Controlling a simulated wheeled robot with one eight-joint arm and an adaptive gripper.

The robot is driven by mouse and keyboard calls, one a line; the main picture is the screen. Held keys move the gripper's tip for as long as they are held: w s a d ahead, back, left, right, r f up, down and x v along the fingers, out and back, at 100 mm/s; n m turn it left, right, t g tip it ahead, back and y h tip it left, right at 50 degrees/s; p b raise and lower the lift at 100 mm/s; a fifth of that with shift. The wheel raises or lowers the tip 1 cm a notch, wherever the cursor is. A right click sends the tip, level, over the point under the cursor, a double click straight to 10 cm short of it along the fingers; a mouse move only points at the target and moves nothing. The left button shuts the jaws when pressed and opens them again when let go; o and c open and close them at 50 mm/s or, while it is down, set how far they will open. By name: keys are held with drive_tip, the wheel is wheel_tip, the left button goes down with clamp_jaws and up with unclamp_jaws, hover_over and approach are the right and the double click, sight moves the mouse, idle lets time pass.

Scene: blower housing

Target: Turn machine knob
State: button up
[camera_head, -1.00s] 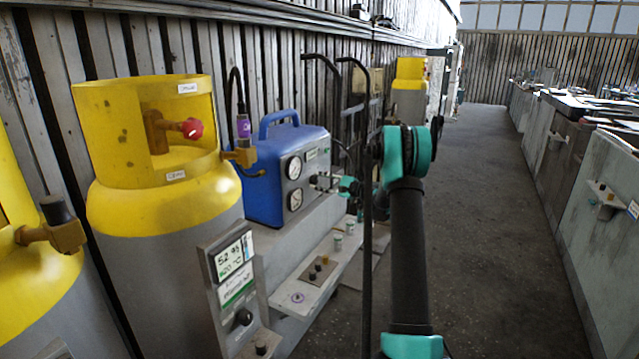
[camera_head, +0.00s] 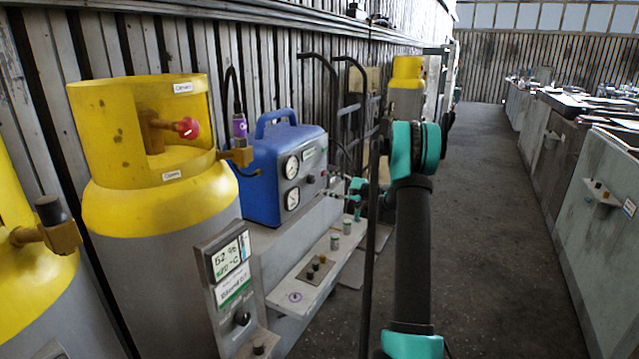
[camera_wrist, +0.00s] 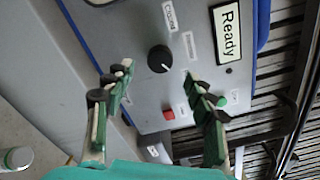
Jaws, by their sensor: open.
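The machine is a blue case (camera_head: 262,185) with a grey front panel and two round gauges. In the wrist view its panel (camera_wrist: 140,95) appears tilted, with a round black knob (camera_wrist: 160,58) bearing a small white mark at its lower right. A "Closed" label (camera_wrist: 170,15) and a "Ready" sign (camera_wrist: 227,32) are near the knob. My gripper (camera_wrist: 159,73) is open, its green fingers on either side of the view below the knob. It looks apart from the knob and holds nothing. In the head view the gripper (camera_head: 338,187) is just right of the panel, small and partly unclear.
A red button (camera_wrist: 168,114) is on the panel between my fingers. Yellow-topped cylinders (camera_head: 160,205) stand to the left. A black hand truck (camera_head: 345,105) stands behind the machine. A grey ledge (camera_head: 318,270) with small knobs lies below. The aisle floor (camera_head: 490,230) is clear.

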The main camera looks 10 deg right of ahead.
drive_tip(key=v, duration=0.6)
drive_tip(key=shift+s+d, duration=0.2)
drive_tip(key=s+a+f+n+g+h, duration=0.1)
drive_tip(key=s+a+n+g+h, duration=0.1)
drive_tip(key=s+a, duration=0.35)
drive_tip(key=s+a+f+n+g+h, duration=0.1)
drive_tip(key=s+a+n+h, duration=0.1)
drive_tip(key=s, duration=0.6)
drive_tip(key=s+a+f+n+g+h, duration=0.1)
drive_tip(key=s+a+n+g+h, duration=0.1)
drive_tip(key=s+a, duration=0.35)
drive_tip(key=s+d+f+n+h, duration=0.2)
drive_tip(key=s+f+h, duration=0.1)
drive_tip(key=s, duration=0.6)
drive_tip(key=s+d+f+n+g+h, duration=0.1)
drive_tip(key=s+d+f+n+h, duration=0.1)
drive_tip(key=s, duration=0.8)
drive_tip(key=s+d+f+n+h, duration=0.3)
drive_tip(key=s+f, duration=0.1)
drive_tip(key=s, duration=0.6)
drive_tip(key=shift+h, duration=0.3)
